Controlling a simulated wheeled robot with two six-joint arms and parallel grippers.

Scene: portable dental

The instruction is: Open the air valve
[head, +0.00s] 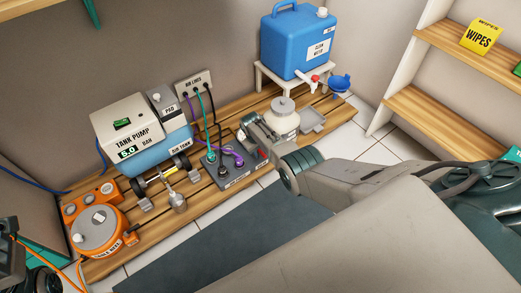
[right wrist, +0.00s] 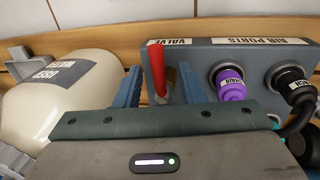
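The air valve shows in the right wrist view as a red lever (right wrist: 157,68) at one end of the grey air-port block (right wrist: 255,58), beside an upside-down "VALVE" label. My right gripper (right wrist: 160,88) is open, with one blue-grey finger on each side of the lever. The left finger looks close to the lever; a wider gap shows at the right finger. Contact cannot be told.
Purple (right wrist: 229,84) and black (right wrist: 294,86) plugs sit in the ports near the lever. A cream rounded container (right wrist: 70,100) stands left of my fingers. The tank pump (head: 130,125), orange unit (head: 98,232) and blue water jug (head: 297,40) share the slatted wooden platform.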

